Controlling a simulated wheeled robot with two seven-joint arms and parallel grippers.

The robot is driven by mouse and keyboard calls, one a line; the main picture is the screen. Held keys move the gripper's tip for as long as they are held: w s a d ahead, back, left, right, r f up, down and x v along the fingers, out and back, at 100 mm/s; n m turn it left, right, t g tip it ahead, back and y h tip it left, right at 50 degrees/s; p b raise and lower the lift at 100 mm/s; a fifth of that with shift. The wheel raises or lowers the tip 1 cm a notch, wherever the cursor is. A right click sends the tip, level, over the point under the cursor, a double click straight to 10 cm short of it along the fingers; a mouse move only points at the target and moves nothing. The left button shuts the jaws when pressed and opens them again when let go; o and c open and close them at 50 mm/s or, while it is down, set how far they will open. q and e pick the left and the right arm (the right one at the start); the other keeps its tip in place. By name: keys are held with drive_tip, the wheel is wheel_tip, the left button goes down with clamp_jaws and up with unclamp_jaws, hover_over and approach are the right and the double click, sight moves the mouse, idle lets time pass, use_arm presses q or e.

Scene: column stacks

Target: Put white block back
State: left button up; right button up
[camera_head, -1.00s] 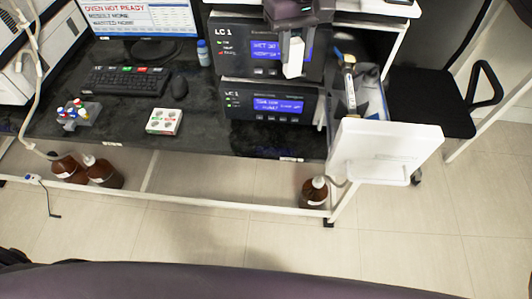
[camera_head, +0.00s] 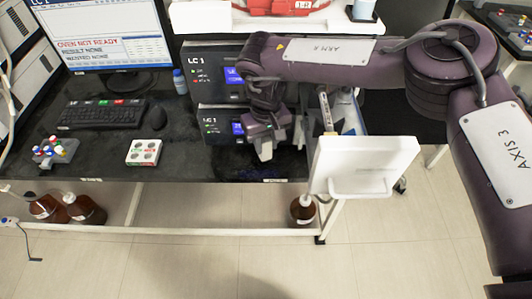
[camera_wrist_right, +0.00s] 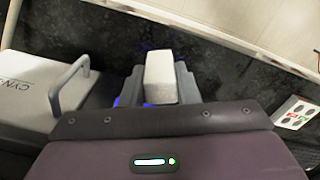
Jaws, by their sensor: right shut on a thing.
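My right gripper (camera_head: 266,143) is in front of the lower LC 1 unit, above the front part of the dark bench. It is shut on a white block (camera_wrist_right: 160,78), which shows between the two grey fingers in the right wrist view. An open drawer with a white front panel (camera_head: 362,165) and handle is to the right of the gripper; the panel also shows at left in the wrist view (camera_wrist_right: 35,105). My left gripper is not in view.
A column-like rod (camera_head: 326,112) stands tilted in the open drawer. Brown bottles (camera_head: 302,210) stand below.

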sight(266, 159)
wheel_tip(266, 159, down, 5)
drive_tip(key=shift+f+p, duration=0.1)
drive_tip(key=shift+p, duration=0.2)
drive_tip(key=shift+f, duration=0.4)
drive_tip(key=shift+f, duration=0.1)
drive_tip(key=o, duration=0.7)
drive_tip(key=shift+o, duration=0.2)
